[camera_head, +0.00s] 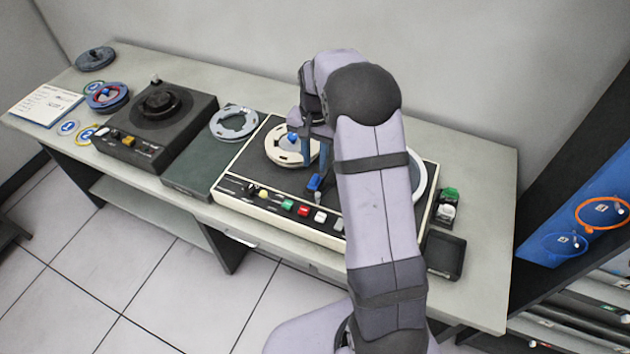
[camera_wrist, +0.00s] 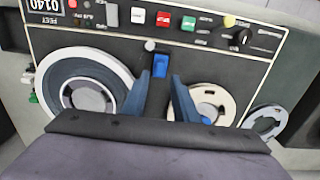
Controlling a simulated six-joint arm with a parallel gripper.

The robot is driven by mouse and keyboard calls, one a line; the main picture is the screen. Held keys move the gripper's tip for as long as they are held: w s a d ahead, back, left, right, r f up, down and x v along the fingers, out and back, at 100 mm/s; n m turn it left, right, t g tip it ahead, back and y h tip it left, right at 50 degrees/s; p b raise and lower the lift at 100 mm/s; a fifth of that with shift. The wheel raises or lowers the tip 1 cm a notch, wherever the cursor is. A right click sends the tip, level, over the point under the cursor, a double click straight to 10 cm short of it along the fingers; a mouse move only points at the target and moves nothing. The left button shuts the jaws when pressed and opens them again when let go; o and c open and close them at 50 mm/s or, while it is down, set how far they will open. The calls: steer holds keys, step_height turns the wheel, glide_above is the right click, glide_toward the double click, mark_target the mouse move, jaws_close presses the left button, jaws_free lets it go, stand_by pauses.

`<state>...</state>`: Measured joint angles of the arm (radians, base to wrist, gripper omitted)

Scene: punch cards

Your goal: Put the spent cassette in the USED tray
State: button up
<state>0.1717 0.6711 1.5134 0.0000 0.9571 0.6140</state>
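I see nothing that is clearly a cassette, and no tray with a readable USED label. My gripper (camera_head: 314,167) is over the middle of the cream-edged tape deck (camera_head: 232,200). In the wrist view, my gripper's two blue-grey fingers (camera_wrist: 161,82) are apart with nothing held between them. A small blue lever (camera_wrist: 160,65) on the deck shows just beyond the fingertips; whether they touch it, I cannot tell. A cream reel with a blue hub (camera_head: 283,152) lies on the deck, left of the gripper. A dark shallow tray (camera_head: 445,254) stands empty at the deck's right front.
A second, dark machine (camera_head: 157,115) stands left on the table. A grey reel (camera_head: 233,122) lies between the machines. A white reel (camera_wrist: 95,80) is on the deck, mostly behind my arm in the head view. Green and white small items (camera_head: 447,204) stand near the dark tray.

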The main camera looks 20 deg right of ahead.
mark_target(315, 178)
steer(key=shift+f+b, duration=1.6)
steer(key=shift+f, duration=1.45)
jaws_close()
steer(key=shift+r, duration=0.1)
steer(key=shift+r+p, duration=2.55)
steer(key=shift+r, duration=0.4)
